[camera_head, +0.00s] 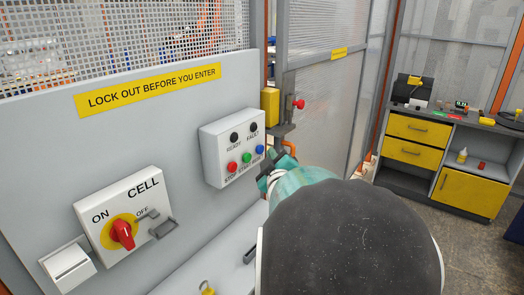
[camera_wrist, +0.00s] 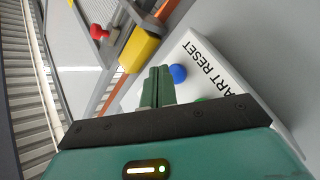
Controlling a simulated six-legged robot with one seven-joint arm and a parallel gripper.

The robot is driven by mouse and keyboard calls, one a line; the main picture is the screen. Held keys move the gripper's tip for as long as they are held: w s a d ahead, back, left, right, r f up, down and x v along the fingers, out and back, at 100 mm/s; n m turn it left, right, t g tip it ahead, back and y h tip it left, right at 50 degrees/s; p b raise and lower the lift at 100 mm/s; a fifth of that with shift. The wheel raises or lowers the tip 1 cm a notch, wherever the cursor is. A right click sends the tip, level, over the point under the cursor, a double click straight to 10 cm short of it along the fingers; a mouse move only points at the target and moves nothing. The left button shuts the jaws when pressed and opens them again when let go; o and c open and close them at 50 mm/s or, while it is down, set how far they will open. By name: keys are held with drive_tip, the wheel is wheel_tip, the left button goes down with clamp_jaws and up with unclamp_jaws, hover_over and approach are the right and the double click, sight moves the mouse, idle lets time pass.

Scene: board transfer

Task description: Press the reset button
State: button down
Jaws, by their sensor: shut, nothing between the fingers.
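A white control box (camera_head: 222,150) on the grey panel has a red STOP button (camera_head: 233,168), a green START button (camera_head: 247,158) and the blue RESET button (camera_head: 259,149). Two dark lamps, READY (camera_head: 234,137) and FAULT (camera_head: 253,127), sit above them. My gripper (camera_head: 270,165) is shut and empty at the right edge of the box, close to the blue button. In the wrist view my shut fingers (camera_wrist: 159,72) point just left of the blue button (camera_wrist: 178,73); the green button (camera_wrist: 201,99) is partly hidden. I cannot tell the fingertips' distance from the box face.
A CELL switch box (camera_head: 125,220) with a red knob sits lower left. A yellow box (camera_head: 270,106) and a red knob (camera_head: 299,103) are by the mesh door, right of the control box. A workbench with yellow drawers (camera_head: 420,130) stands at the far right.

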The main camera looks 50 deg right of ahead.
drive_tip(key=shift+s+d, duration=0.15)
drive_tip(key=shift+s, duration=1.1)
drive_tip(key=shift+s+d, duration=0.1)
drive_tip(key=shift+s, duration=1.1)
